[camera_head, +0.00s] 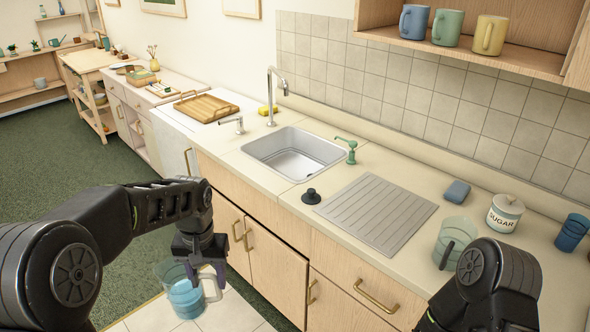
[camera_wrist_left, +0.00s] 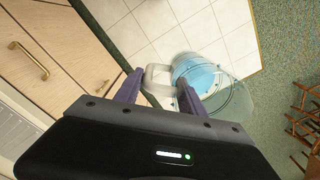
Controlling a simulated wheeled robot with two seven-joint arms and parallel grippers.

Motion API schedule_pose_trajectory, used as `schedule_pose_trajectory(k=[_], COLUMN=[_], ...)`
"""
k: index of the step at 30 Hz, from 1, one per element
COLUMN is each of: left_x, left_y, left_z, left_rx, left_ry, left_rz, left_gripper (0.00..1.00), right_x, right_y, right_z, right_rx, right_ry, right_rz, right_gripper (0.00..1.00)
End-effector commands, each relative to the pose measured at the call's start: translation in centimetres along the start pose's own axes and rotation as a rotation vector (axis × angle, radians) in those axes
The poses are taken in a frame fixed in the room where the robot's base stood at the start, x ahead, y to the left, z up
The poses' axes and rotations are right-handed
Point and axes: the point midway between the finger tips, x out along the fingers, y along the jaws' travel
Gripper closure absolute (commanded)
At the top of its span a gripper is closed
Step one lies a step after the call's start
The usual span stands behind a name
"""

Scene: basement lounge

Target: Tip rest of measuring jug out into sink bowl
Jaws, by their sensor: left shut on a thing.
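The measuring jug (camera_head: 187,296) is clear, with blue liquid in it, and hangs about upright in front of the counter, over the floor. My left gripper (camera_head: 203,278) is shut on its pale handle. In the left wrist view the jug (camera_wrist_left: 208,80) is beyond the purple fingers of my left gripper (camera_wrist_left: 158,84), with the handle between them. The steel sink bowl (camera_head: 293,155) is set in the counter, above and to the right of the jug; no liquid can be made out in it. My right arm shows at the lower right, but its fingers are out of view.
A tall tap (camera_head: 270,98) stands behind the sink and a green soap pump (camera_head: 347,148) at its right. A black plug (camera_head: 311,196) and ribbed drainboard (camera_head: 376,212) lie right. A clear jug (camera_head: 455,243), sugar jar (camera_head: 505,213) and blue cup (camera_head: 572,233) stand farther right.

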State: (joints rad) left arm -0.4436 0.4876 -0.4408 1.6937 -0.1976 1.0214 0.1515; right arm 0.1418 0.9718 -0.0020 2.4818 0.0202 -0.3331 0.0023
Motion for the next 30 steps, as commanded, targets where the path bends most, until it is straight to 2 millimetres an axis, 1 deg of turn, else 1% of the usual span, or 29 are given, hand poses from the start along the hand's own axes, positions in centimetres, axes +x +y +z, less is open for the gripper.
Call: schedule_pose_trajectory(k=[11, 14, 17, 20, 21, 23, 24, 27, 30], left_x=[-0.1, 0.6, 2.9, 6.7, 8.5, 11.3, 13.1, 16.8, 18.9], left_y=[0.0, 0.0, 0.1, 0.2, 0.3, 0.3, 0.3, 0.4, 0.3], left_z=[-0.1, 0.0, 0.3, 0.8, 1.1, 1.6, 2.1, 3.2, 3.9], left_rx=[0.000, 0.000, 0.001, 0.003, 0.003, 0.003, 0.003, 0.001, 0.000], left_ry=[0.002, 0.000, -0.003, -0.006, -0.006, -0.007, -0.008, -0.006, -0.003], left_rz=[0.000, -0.001, -0.002, -0.004, -0.004, -0.004, -0.004, -0.002, -0.001], left_gripper=[1.00, 1.00, 1.00, 1.00, 1.00, 1.00, 1.00, 1.00, 1.00], right_x=[0.0, 0.2, 0.8, 1.7, 2.1, 2.7, 3.1, 3.8, 4.1], right_y=[0.0, 0.1, 0.2, 0.4, 0.5, 0.7, 0.7, 0.9, 0.9], right_z=[0.0, 0.0, -0.1, -0.1, -0.2, -0.2, -0.2, -0.3, -0.3], right_rx=[0.000, 0.000, -0.001, -0.002, -0.003, -0.004, -0.005, -0.007, -0.008], right_ry=[0.001, 0.001, 0.002, 0.005, 0.007, 0.009, 0.011, 0.014, 0.016], right_rz=[0.000, 0.000, -0.002, -0.004, -0.005, -0.007, -0.009, -0.012, -0.014], right_gripper=[0.64, 0.64, 0.64, 0.64, 0.64, 0.64, 0.64, 0.64, 0.64])
